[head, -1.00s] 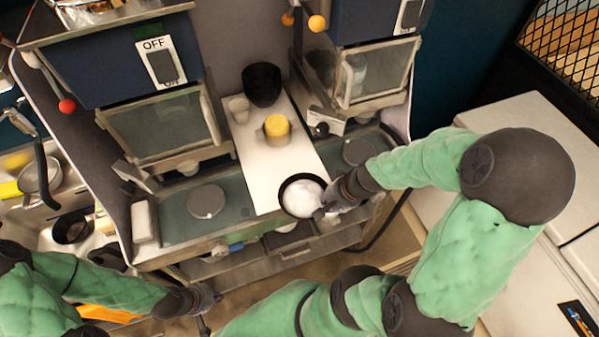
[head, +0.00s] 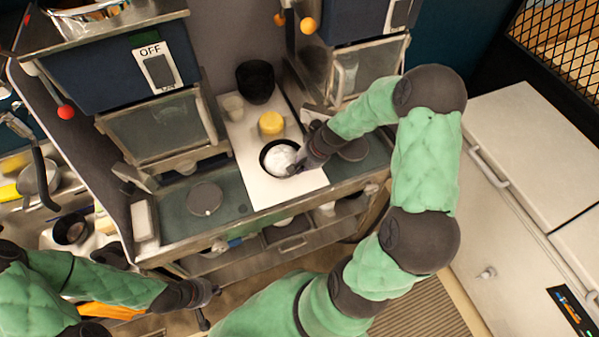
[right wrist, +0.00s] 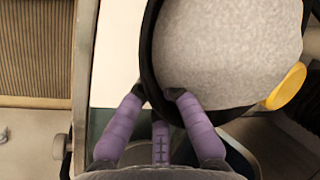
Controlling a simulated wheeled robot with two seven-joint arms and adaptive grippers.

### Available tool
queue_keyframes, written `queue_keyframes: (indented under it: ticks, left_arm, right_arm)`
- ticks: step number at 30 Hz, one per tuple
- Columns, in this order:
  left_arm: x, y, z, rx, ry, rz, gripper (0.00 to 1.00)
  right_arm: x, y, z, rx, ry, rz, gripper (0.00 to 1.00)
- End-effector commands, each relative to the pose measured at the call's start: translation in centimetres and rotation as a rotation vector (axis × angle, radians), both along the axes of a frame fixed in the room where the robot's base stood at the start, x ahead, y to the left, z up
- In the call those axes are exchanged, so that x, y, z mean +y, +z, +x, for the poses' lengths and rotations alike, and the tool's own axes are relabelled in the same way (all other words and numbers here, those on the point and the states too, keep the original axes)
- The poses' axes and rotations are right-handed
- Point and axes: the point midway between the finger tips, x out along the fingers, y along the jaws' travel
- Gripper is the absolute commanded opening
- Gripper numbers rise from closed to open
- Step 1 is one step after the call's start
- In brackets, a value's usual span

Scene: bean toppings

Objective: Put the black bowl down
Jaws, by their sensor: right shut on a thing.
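The black bowl (head: 264,160) holds a white filling (head: 281,159) and is over the white board (head: 262,190) on the counter. My right gripper (head: 296,168) is shut on the bowl's rim at its right side. In the right wrist view the fingers (right wrist: 160,95) pinch the dark rim of the bowl (right wrist: 148,60), with the pale filling (right wrist: 230,50) inside. I cannot tell whether the bowl's base touches the board. My left gripper (head: 208,293) is low at the left, away from the bowl; its fingers are too small to read.
A yellow-topped container (head: 271,123) stands just behind the bowl. The board's front part is clear.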

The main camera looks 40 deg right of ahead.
Motion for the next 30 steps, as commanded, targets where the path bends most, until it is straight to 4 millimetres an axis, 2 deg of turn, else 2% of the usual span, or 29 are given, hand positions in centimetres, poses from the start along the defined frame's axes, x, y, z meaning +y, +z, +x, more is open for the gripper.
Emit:
queue_keyframes:
  ticks: [4, 9, 19, 25, 28, 30]
  left_arm:
    - [0.0, -0.2, 0.0, 0.0, 0.0, 0.0, 0.0]
    - [0.0, -0.5, 0.0, 0.0, 0.0, 0.0, 0.0]
    - [0.0, -0.2, 0.0, 0.0, 0.0, 0.0, 0.0]
    - [0.0, -0.7, 0.0, 0.0, 0.0, 0.0, 0.0]
    - [0.0, -0.6, 0.0, 0.0, 0.0, 0.0, 0.0]
    - [0.0, -0.6, 0.0, 0.0, 0.0, 0.0, 0.0]
  right_arm:
    - [0.0, -1.2, 0.0, 0.0, 0.0, 0.0, 0.0]
    - [0.0, -3.6, 0.0, 0.002, 0.0, 0.0, 0.0]
    - [-0.2, -4.1, 0.4, -0.001, 0.0, -0.002, 0.0]
    - [-0.1, -4.5, 0.4, -0.002, 0.0, -0.001, 0.0]
    - [-0.1, -4.5, 0.4, -0.001, 0.0, -0.001, 0.29]
    - [-0.1, -4.4, 0.4, -0.001, 0.0, -0.001, 0.3]
